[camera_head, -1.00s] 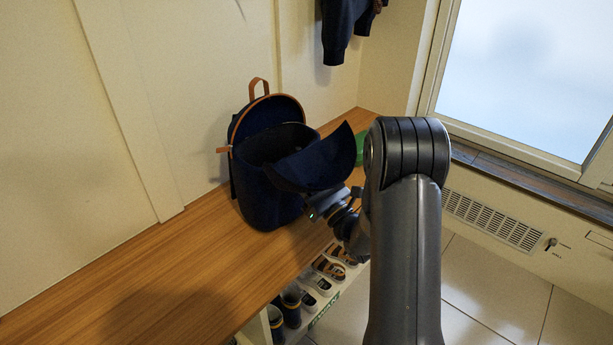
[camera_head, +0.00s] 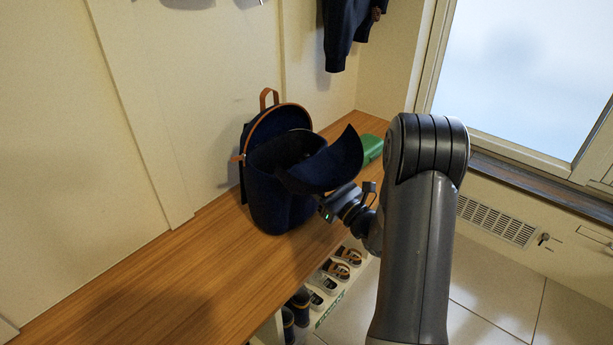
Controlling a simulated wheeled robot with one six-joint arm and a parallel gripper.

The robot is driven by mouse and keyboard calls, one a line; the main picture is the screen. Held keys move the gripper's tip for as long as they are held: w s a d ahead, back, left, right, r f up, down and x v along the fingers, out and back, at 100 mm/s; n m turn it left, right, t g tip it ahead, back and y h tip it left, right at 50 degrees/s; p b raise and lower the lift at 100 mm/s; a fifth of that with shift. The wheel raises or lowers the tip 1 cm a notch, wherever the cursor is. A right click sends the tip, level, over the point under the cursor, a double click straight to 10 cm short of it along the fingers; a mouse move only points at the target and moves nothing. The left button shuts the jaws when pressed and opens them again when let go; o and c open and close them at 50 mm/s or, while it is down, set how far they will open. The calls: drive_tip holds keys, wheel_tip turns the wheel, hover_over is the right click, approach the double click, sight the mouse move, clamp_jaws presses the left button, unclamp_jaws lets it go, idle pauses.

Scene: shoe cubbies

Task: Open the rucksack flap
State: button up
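A dark blue rucksack (camera_head: 275,200) stands upright on the wooden bench against the wall. It has an orange-brown top loop and orange-brown trim along its back rim. Its flap (camera_head: 333,163) is folded away from the opening, tilted out toward the right front, and the dark inside of the bag shows. My gripper (camera_head: 322,200) is at the bag's right front side, just below the flap. Its fingers are hidden behind the flap and the bag, so I cannot tell whether they touch or hold the flap.
The wooden bench (camera_head: 120,285) is clear to the left of the bag. A green object (camera_head: 373,148) lies on it behind the flap. Several shoes (camera_head: 337,270) stand in the cubbies below. A dark garment (camera_head: 343,35) hangs above. A window and wall vent are at the right.

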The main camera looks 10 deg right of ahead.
drive_tip(key=shift+s+d+r+g+h+p, duration=0.2)
drive_tip(key=shift+r+g+h+p, duration=0.15)
drive_tip(key=shift+g+p, duration=0.45)
drive_tip(key=o, duration=1.2)
drive_tip(key=shift+c, duration=0.2)
drive_tip(key=p+v, duration=0.1)
drive_tip(key=v, duration=0.9)
drive_tip(key=shift+s+f+p, duration=0.3)
drive_tip(key=shift+s+p, duration=0.05)
drive_tip(key=shift+p, duration=0.05)
drive_tip(key=shift+d, duration=0.15)
